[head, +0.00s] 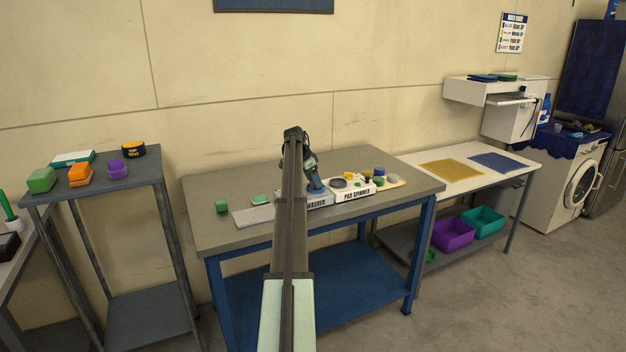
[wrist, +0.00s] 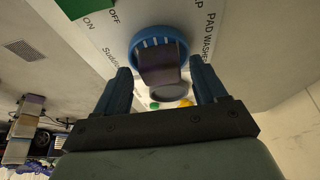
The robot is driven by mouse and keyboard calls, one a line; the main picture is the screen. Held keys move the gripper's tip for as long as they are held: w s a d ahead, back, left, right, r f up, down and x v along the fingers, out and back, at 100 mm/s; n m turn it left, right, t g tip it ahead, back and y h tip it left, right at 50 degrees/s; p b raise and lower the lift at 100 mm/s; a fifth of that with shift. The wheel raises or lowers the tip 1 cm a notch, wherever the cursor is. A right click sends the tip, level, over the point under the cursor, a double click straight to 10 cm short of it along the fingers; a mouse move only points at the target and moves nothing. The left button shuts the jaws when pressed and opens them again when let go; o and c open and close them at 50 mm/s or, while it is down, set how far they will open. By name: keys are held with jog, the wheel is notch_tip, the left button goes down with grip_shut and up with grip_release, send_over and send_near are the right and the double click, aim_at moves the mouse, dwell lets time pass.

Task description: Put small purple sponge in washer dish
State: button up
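In the wrist view, the blue round washer dish (wrist: 133,54) is set in a white panel marked PAD WASHER. A dark purple block, seemingly the small purple sponge (wrist: 162,74), shows at the dish and overlaps its near rim. I cannot tell if it rests on the dish floor or how far it is tilted. My gripper (wrist: 160,68) is open, with one finger on each side of the sponge and a narrow gap beside each. In the head view, my gripper (head: 313,181) is over the washer; the arm partly covers the washer, and the sponge cannot be made out there.
The pad spinner (head: 352,189) stands right of the washer on the workbench (head: 225,179). Small pots and a green block (head: 222,206) are also there. The left shelf (head: 60,190) holds purple, orange and green blocks. Purple (head: 452,235) and teal bins sit under the right table.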

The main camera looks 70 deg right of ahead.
jog(key=v, duration=1.2)
jog(key=shift+r, duration=0.15)
